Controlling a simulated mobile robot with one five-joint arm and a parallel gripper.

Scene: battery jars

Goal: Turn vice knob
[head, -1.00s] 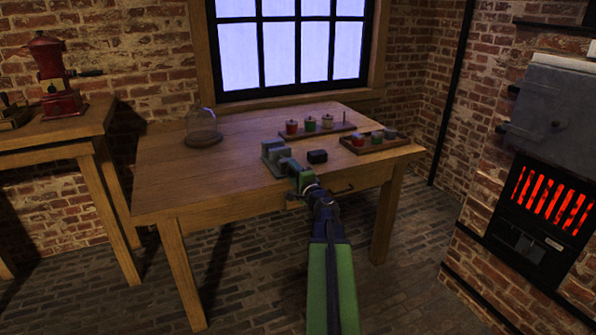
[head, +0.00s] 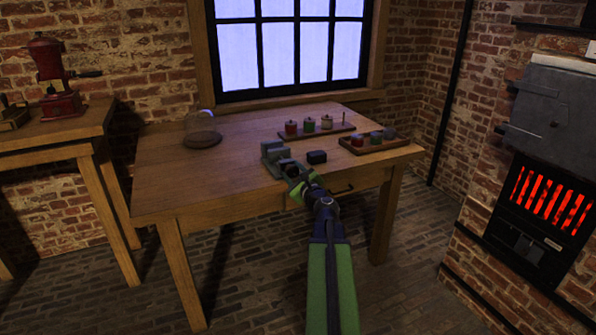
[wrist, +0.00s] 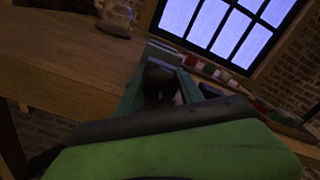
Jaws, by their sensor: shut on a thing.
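The small grey-green vice (head: 272,151) stands at the front edge of the wooden table, and its top also shows in the wrist view (wrist: 160,48). Its dark, round knob (wrist: 160,82) faces me. My gripper (head: 291,170) reaches over the table's front edge to the vice. In the wrist view its two green fingers lie on either side of the knob, and it is shut on the knob. The picture is dark, and the finger contact is partly hidden. In the head view the knob is mostly hidden by my fingers.
A small black block (head: 317,157) sits just right of the vice. Behind it is a rack (head: 340,129) of coloured jars, with a tray (head: 372,149) of more pieces at right. A glass dome (head: 201,128) stands at left. The table's left part is clear.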

